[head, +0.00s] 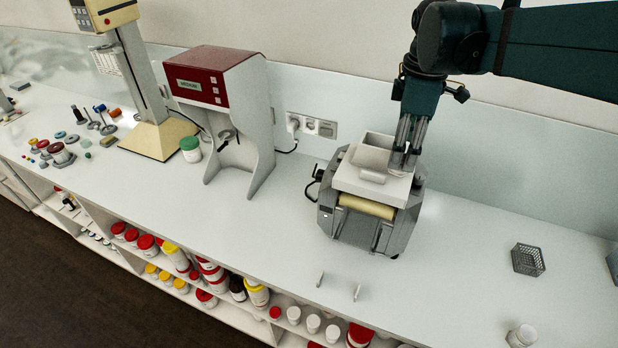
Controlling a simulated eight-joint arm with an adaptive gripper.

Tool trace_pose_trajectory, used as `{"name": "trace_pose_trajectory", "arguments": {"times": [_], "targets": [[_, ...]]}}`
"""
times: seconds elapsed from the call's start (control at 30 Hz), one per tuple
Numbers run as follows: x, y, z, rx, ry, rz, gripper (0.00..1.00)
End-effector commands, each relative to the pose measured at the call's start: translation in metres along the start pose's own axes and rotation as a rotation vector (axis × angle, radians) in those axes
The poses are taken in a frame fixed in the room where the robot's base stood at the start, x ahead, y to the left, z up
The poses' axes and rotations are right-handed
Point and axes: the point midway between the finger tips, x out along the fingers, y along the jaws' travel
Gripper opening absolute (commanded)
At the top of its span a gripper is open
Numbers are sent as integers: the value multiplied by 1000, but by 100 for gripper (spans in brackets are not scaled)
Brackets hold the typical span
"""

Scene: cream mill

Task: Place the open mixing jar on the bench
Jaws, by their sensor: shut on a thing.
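My gripper (404,160) points down over the right side of the top of the grey three-roller mill (378,232). It is shut on a pale thing at the mill's top, beside the box-shaped hopper (366,152). The fingers and pale mill parts overlap, so I cannot tell whether this thing is the open mixing jar. A small white jar (522,336) stands on the white bench (455,285) at the lower right. A white jar with a green lid (190,150) stands between the two machines on the left.
A red-and-grey machine (213,92) and a cream stand machine (150,120) stand to the left. A wire basket (528,260) is at right. Two small white pieces (357,292) lie before the mill. Bench between mill and basket is clear. Jars fill the shelves below.

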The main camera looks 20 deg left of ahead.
Motion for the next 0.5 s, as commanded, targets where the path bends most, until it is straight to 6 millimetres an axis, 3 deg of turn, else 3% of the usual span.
{"name": "trace_pose_trajectory", "arguments": {"times": [0.5], "targets": [[0, 0, -130, -68, 0, 0, 24]]}}
